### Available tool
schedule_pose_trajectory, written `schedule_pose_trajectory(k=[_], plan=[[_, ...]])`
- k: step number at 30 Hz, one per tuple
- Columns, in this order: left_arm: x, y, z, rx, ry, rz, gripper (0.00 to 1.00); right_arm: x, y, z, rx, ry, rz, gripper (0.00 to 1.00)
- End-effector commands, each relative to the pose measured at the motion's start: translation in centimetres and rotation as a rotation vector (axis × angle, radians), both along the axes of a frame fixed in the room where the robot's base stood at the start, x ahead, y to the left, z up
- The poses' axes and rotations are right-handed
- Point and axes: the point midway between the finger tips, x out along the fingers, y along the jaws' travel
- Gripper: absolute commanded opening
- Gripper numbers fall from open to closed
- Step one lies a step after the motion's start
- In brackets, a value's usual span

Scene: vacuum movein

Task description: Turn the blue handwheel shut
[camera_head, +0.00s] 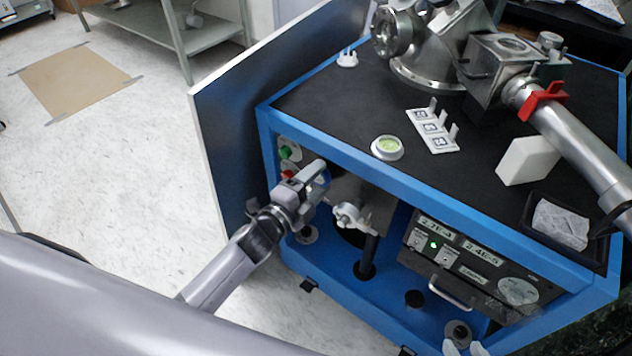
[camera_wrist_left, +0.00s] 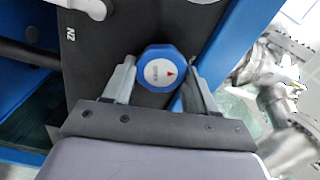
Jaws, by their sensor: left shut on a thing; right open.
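The blue handwheel (camera_wrist_left: 160,69) has a white centre cap with a red arrow mark. In the left wrist view it sits between the two fingers of my left gripper (camera_wrist_left: 160,88), which is shut on its rim. In the head view my left gripper (camera_head: 312,180) reaches the front left of the blue-framed cart, and the handwheel (camera_head: 323,184) is mostly hidden behind the fingers. The tips of my right gripper (camera_head: 463,348) show at the bottom edge, apart and with nothing seen between them.
The cart's black top (camera_head: 330,110) carries steel vacuum piping (camera_head: 575,140), a white block (camera_head: 528,160), a small round dish (camera_head: 387,148) and a black tray (camera_head: 530,222). A metal valve fitting (camera_head: 352,215) is close right of my left gripper. An open panel (camera_head: 235,120) stands on the left.

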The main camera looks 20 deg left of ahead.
Motion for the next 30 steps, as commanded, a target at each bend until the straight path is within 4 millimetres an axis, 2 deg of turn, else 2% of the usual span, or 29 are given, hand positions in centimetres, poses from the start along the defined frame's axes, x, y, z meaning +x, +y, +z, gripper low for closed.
schedule_pose_trajectory(k=[13, 30], plan=[[-0.04, 0.03, -0.28, 0.252, -0.089, 0.001, 0.26, 0.01, 0.03, -1.13, 0.000, -0.001, 0.000, 0.43], [-0.03, 0.02, -0.23, 0.304, -0.108, 0.000, 0.26, 0.05, 0.04, -1.21, 0.001, -0.003, 0.001, 0.43]])
